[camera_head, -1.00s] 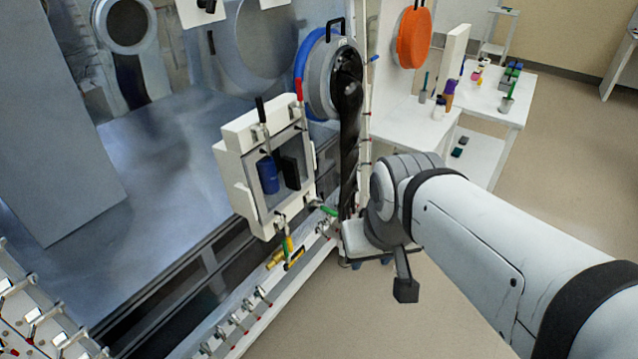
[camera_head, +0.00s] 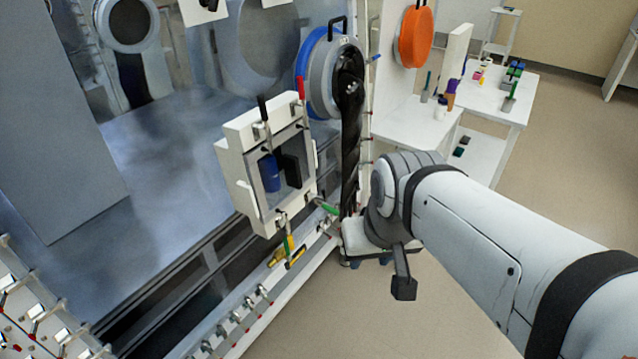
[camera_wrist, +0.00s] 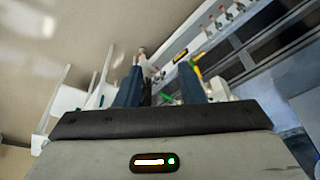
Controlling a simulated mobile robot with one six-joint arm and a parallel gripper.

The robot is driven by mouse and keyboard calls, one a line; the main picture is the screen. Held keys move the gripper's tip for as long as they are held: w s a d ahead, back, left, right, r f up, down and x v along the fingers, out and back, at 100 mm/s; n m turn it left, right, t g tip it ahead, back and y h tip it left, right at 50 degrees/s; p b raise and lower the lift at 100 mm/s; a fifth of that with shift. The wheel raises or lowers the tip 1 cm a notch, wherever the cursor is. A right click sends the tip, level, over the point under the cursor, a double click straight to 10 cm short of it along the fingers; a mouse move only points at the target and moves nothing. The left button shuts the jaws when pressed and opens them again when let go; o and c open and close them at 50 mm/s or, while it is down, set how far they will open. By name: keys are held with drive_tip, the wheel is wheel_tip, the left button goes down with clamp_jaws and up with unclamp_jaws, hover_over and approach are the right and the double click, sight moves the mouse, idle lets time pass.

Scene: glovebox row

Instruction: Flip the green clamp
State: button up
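The green clamp (camera_head: 328,207) shows as a green handle at the lower right corner of the white framed hatch (camera_head: 238,175) in the head view. My gripper is just right of and below it there, and its fingertips are hidden. In the wrist view my gripper (camera_wrist: 160,75) is open, its two dark blue fingers apart with nothing held. A green piece (camera_wrist: 166,98), likely this clamp's handle, shows low between the fingers. I cannot tell whether a finger touches it.
Other clamp handles on the hatch are black (camera_head: 262,108), red (camera_head: 301,87) and yellow (camera_head: 290,242). A dark twisted sleeve (camera_head: 350,150) hangs close beside my gripper. A row of small fittings (camera_head: 250,302) runs along the lower ledge. Floor is clear at lower right.

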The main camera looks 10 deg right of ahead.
drive_tip(key=w+a+f+m+g+y+b, duration=0.3)
drive_tip(key=w+a+f+m+y+b, duration=0.15)
drive_tip(key=f+m, duration=0.3)
drive_tip(key=m+t+y+b, duration=0.85)
drive_tip(key=m+t, duration=0.35)
drive_tip(key=m, duration=0.9)
approach(324, 207)
drive_tip(key=x, duration=0.8)
drive_tip(key=shift+w+d+f, duration=0.1)
drive_tip(key=shift+w+f, duration=0.2)
clamp_jaws()
